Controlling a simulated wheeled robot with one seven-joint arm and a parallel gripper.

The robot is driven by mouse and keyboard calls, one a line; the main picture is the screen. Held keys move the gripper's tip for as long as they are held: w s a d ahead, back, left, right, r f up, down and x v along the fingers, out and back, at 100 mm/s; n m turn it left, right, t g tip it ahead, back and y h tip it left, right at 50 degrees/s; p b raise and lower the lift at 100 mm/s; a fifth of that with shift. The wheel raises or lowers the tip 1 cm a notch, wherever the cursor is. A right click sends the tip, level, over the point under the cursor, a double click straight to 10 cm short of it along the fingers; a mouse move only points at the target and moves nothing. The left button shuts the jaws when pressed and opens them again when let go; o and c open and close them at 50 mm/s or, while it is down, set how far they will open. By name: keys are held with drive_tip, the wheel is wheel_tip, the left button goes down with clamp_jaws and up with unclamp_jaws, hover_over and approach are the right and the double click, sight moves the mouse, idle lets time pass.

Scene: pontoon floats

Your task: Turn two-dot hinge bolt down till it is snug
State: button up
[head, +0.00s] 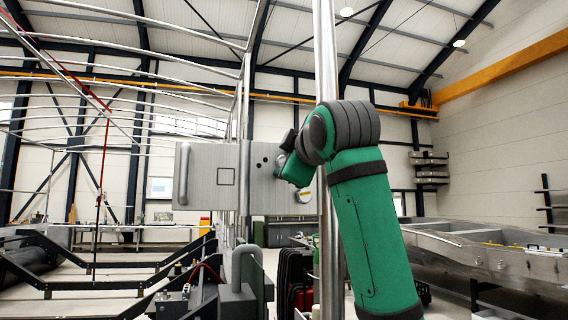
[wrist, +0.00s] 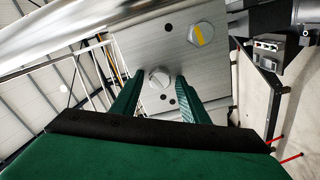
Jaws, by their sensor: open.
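The grey metal hinge plate (head: 208,192) stands upright in the head view, and part of it shows in the wrist view (wrist: 206,72). A round slotted bolt head (wrist: 160,78) sits on it, with two small dark dots (wrist: 168,99) just beside it. I take this as the two-dot bolt. My gripper (wrist: 158,75) is open, its green fingers on either side of this bolt head with a gap showing; I cannot tell whether the tips touch the plate.
A second bolt head with a yellow stripe (wrist: 201,34) sits on the same plate, and a single dark dot (wrist: 168,27) is nearby. A bright vertical pole (head: 327,240) stands close to my arm. Black frames (head: 100,270) fill the lower left.

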drive_tip(key=n, duration=2.7)
drive_tip(key=c, duration=0.9)
drive_tip(key=shift+o, duration=0.2)
drive_tip(key=shift+m, duration=0.9)
drive_tip(key=o, duration=0.9)
drive_tip(key=shift+d, duration=0.1)
drive_tip(key=shift+c, duration=0.2)
